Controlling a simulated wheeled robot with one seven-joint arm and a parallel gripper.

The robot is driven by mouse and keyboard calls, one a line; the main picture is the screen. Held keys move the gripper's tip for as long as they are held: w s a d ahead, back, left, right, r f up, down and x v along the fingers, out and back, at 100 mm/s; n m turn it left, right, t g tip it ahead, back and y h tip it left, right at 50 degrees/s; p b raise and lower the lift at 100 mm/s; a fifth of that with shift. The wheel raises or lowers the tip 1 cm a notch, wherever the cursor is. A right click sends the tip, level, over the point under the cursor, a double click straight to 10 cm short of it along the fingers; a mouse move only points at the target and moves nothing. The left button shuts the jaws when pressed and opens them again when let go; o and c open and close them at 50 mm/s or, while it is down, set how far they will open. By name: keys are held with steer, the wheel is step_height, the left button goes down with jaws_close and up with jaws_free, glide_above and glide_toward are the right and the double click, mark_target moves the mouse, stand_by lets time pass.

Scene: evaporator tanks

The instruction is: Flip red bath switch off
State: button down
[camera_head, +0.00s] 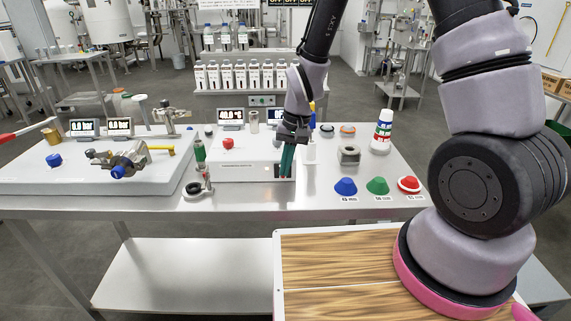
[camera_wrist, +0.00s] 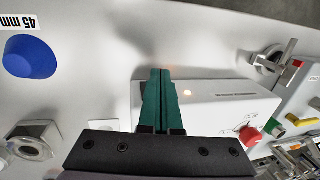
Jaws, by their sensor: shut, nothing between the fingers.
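A white box-shaped bath unit (camera_head: 243,170) stands on the steel table, with a red knob (camera_head: 228,143) on its top. The red knob also shows in the wrist view (camera_wrist: 250,137), to the right of my fingers. My gripper (camera_head: 286,176) has green fingers pointing down at the right end of the unit's front. The fingers are shut together and empty.
Blue (camera_head: 346,187), green (camera_head: 378,186) and red (camera_head: 409,184) cones stand right of my gripper. A grey block with a hole (camera_head: 348,155) and a striped bottle (camera_head: 382,131) stand behind.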

steer(key=shift+s+f, duration=0.15)
steer(key=shift+f, duration=0.05)
stand_by(0.3)
steer(key=shift+w+r, duration=0.15)
steer(key=shift+w, duration=0.65)
